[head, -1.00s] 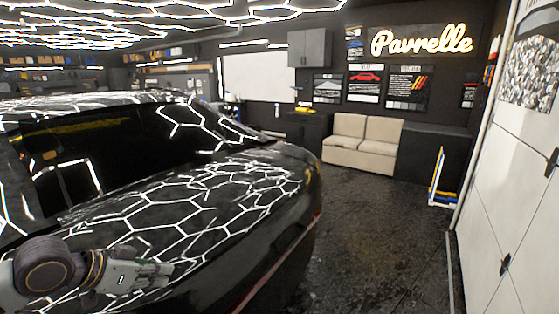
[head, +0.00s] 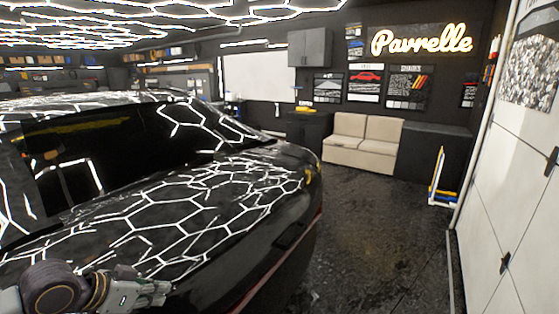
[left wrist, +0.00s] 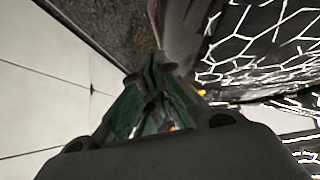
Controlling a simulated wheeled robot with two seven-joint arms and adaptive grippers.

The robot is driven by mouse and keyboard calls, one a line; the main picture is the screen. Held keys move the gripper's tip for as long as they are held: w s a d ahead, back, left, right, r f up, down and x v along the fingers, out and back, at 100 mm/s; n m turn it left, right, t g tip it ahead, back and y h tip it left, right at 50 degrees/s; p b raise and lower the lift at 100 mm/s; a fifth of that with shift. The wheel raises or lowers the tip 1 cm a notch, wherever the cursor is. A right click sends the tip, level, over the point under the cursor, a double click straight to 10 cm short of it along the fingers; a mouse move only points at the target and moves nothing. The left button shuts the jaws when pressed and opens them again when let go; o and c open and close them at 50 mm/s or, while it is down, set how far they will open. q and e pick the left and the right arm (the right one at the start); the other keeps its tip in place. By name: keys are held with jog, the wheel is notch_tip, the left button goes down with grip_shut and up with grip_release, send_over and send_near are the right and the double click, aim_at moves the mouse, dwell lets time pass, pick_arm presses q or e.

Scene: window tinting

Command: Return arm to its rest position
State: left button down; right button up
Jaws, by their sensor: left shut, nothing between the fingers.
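My left gripper (head: 160,291) is at the lower left of the head view, in front of the black car's side. Its fingers are together and hold nothing. In the left wrist view, the closed fingers (left wrist: 155,85) point away from the camera, with the car to their right and a pale wall to their left. My right gripper is not in view.
The glossy black car (head: 215,215) fills the left side and reflects the hexagonal ceiling lights. A beige sofa (head: 363,143), dark cabinets and a blue-and-yellow stand (head: 437,180) are farther back. White panels (head: 510,190) line the right. The dark floor (head: 375,235) between is clear.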

pick_arm(q)
jog(key=s+f+n+y, duration=0.15)
jog(key=s+f, duration=0.35)
jog(key=f, duration=0.7)
jog(key=shift+s+d+f+n+g+y, duration=1.15)
jog(key=shift+s+d+f+g+y, duration=0.55)
jog(key=shift+s+d+f, duration=2.35)
jog(key=s+a+f+g, duration=0.1)
jog(key=s+f, duration=0.1)
jog(key=f, duration=1.5)
jog(key=s+a+f, duration=0.1)
jog(key=s+f, duration=0.1)
jog(key=f, duration=1.5)
jog(key=s+a+f, duration=0.2)
jog(key=s+f, duration=0.7)
jog(key=s, duration=0.1)
jog(key=s+a+f+g, duration=0.1)
jog(key=s+a+f, duration=0.2)
jog(key=s+f, duration=0.7)
jog(key=shift+s+m, duration=0.3)
jog(key=shift+s, duration=0.5)
